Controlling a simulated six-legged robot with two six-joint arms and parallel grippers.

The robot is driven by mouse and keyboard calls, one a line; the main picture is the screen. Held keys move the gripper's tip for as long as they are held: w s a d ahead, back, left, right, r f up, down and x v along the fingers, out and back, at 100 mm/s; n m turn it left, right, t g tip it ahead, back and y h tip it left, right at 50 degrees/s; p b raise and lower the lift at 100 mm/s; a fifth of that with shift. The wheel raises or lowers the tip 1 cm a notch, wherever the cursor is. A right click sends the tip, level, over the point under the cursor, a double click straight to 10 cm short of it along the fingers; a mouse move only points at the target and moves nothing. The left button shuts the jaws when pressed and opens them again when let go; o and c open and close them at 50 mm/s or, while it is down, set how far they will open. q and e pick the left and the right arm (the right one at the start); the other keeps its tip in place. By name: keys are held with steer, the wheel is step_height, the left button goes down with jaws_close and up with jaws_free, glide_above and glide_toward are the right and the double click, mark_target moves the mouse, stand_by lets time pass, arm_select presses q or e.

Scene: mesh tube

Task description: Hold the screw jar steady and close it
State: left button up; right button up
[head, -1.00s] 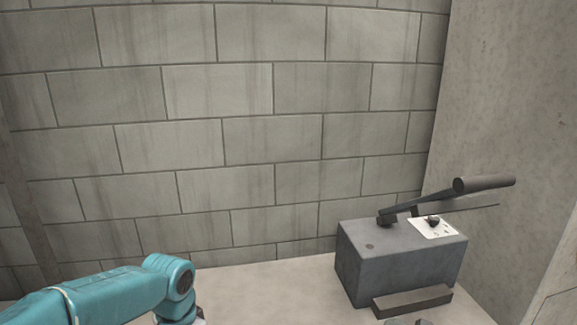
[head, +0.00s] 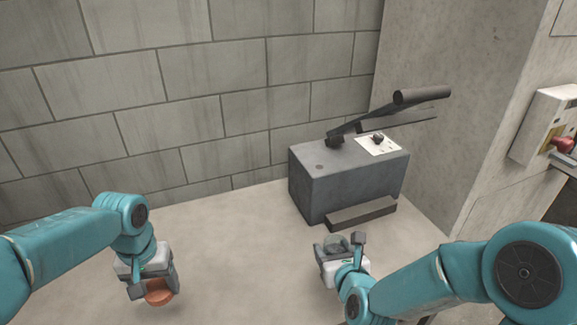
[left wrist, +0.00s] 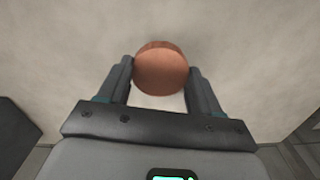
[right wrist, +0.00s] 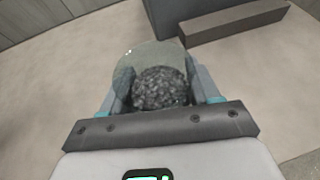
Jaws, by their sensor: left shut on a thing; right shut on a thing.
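The orange-brown lid (head: 159,291) is held between the fingers of my left gripper (head: 152,286), low at the left of the head view. The round lid also shows in the left wrist view (left wrist: 161,69), with a finger on each side. The glass jar (right wrist: 150,60) is between the fingers of my right gripper (right wrist: 157,92), and dark grainy contents show through it. In the head view my right gripper (head: 340,247) holds the jar near the grey machine, and little of the jar shows. The lid and jar are well apart.
A grey box-shaped machine (head: 345,178) with a long lever (head: 400,115) stands behind my right gripper. A low dark bar (head: 362,214) lies at its front. A red-handled wall box (head: 548,125) is at the right. The pale surface (head: 240,255) between the grippers is clear.

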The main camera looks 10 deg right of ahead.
steer(key=s+a+r, duration=0.1)
steer(key=a+r, duration=0.1)
steer(key=a, duration=0.7)
steer(key=s+a+r, duration=0.2)
steer(key=a+r, duration=0.1)
steer(key=a, duration=0.7)
steer(key=shift+s+a, duration=0.2)
steer(key=shift+a, duration=0.05)
arm_select(q)
steer(key=shift+s, duration=0.3)
steer(key=shift+m, duration=0.6)
steer(key=r, duration=0.5)
steer(key=shift+w+a, duration=0.1)
steer(key=shift+w, duration=0.1)
steer(key=d+r+m, duration=0.2)
steer(key=d+r, duration=0.3)
steer(key=d, duration=0.5)
steer(key=d+r+m, duration=0.2)
steer(key=d+r, duration=0.4)
steer(key=d, duration=0.3)
steer(key=shift+s+d+r+m, duration=0.15)
steer(key=shift+s+d+m, duration=0.15)
steer(key=shift+s+d, duration=0.05)
